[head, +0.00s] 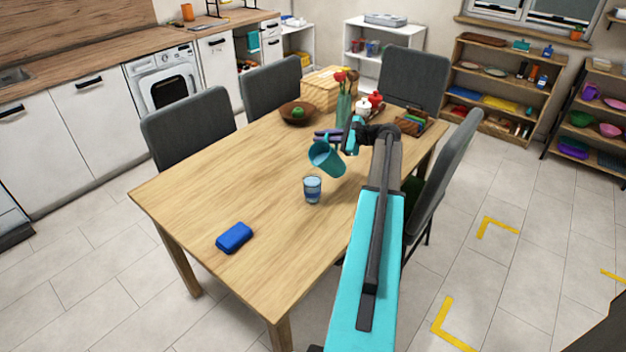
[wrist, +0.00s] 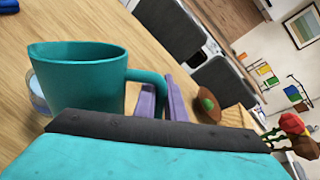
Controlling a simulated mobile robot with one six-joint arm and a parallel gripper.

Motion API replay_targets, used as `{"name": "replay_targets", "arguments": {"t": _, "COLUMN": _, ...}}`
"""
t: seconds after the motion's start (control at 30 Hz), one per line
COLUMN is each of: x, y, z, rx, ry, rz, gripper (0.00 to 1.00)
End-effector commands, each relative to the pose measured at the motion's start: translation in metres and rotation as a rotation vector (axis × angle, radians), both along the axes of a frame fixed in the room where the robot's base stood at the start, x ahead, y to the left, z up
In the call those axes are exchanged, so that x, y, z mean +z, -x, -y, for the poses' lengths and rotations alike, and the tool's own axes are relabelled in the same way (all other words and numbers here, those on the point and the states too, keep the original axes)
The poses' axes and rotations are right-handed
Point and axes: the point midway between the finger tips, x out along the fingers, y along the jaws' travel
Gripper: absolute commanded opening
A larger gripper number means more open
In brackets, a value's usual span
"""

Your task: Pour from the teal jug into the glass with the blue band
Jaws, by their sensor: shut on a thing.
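The teal jug (head: 326,158) is held tilted above the wooden table in the head view, its mouth leaning down and left toward the glass. My gripper (head: 345,143) is shut on the jug's handle. The jug (wrist: 78,78) and its handle also show in the wrist view, with purple gripper fingers (wrist: 165,100) at the handle. The glass with the blue band (head: 312,189) stands upright on the table, just below and slightly left of the jug. Part of the glass (wrist: 38,95) shows behind the jug in the wrist view. I cannot see any stream between them.
A blue box-like object (head: 234,238) lies on the table's near left. A brown bowl (head: 299,112) with a green item, a wooden box (head: 325,89), a vase with red flowers (head: 343,108) and red and white containers stand toward the far end. Grey chairs surround the table.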

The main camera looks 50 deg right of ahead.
Motion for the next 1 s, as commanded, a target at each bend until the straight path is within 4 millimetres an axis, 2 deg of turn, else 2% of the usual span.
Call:
{"name": "replay_targets", "arguments": {"t": 0.27, "x": -0.013, "y": 0.0, "z": 0.007, "rx": -0.004, "ry": -0.049, "rz": 0.011, "gripper": 0.0}}
{"name": "replay_targets", "arguments": {"t": 0.57, "x": -0.037, "y": 0.001, "z": 0.019, "rx": -0.014, "ry": -0.15, "rz": 0.029, "gripper": 0.0}}
{"name": "replay_targets", "arguments": {"t": 1.0, "x": -0.062, "y": 0.003, "z": 0.041, "rx": -0.036, "ry": -0.386, "rz": 0.074, "gripper": 0.0}}
